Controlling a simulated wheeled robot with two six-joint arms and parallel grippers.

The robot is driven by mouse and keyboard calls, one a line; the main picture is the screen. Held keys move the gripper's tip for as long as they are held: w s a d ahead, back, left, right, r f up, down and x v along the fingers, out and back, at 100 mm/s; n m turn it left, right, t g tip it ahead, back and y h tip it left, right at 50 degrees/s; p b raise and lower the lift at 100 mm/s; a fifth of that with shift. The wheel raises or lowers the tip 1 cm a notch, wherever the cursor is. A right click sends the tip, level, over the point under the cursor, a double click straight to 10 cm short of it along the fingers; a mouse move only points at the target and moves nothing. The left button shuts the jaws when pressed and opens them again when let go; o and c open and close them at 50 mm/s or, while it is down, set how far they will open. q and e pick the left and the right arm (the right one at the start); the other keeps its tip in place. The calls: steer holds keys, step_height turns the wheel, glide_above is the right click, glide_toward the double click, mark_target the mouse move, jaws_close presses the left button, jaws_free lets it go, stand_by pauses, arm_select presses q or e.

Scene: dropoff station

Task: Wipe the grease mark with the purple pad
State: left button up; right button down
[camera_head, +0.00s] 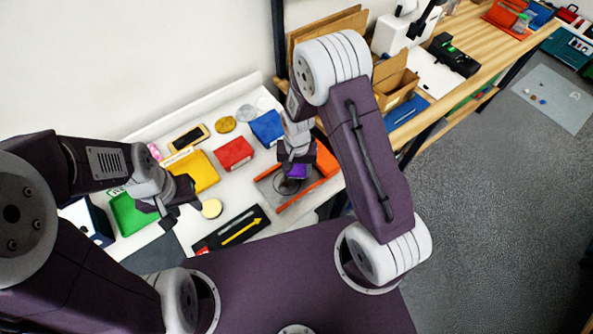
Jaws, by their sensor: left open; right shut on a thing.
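The purple pad (298,171) is in my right gripper (296,160), which is shut on it. The pad is low over a grey plate (269,189) with orange side strips. A dark round smudge, seemingly the grease mark (287,187), shows on the plate just below and left of the pad. I cannot tell whether the pad touches the plate; the gripper and pad hide part of it. My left gripper (172,211) is open and empty, near the green block (130,214) and a small cream disc (212,208).
Yellow (197,171), red (233,153) and blue (266,128) blocks stand behind on the white table. A black panel with a yellow arrow (232,232) lies in front. An open cardboard box (396,80) stands on the wooden bench at right.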

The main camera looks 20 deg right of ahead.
mark_target(297, 170)
step_height(297, 170, up, 2)
steer(key=shift+a+r+p, duration=0.1)
steer(key=shift+a+p, duration=0.05)
steer(key=shift+p, duration=0.5)
step_height(297, 170, up, 2)
steer(key=shift+r+p, duration=0.1)
steer(key=shift+p, duration=0.85)
steer(key=shift+r, duration=0.3)
steer(key=shift+f, duration=0.1)
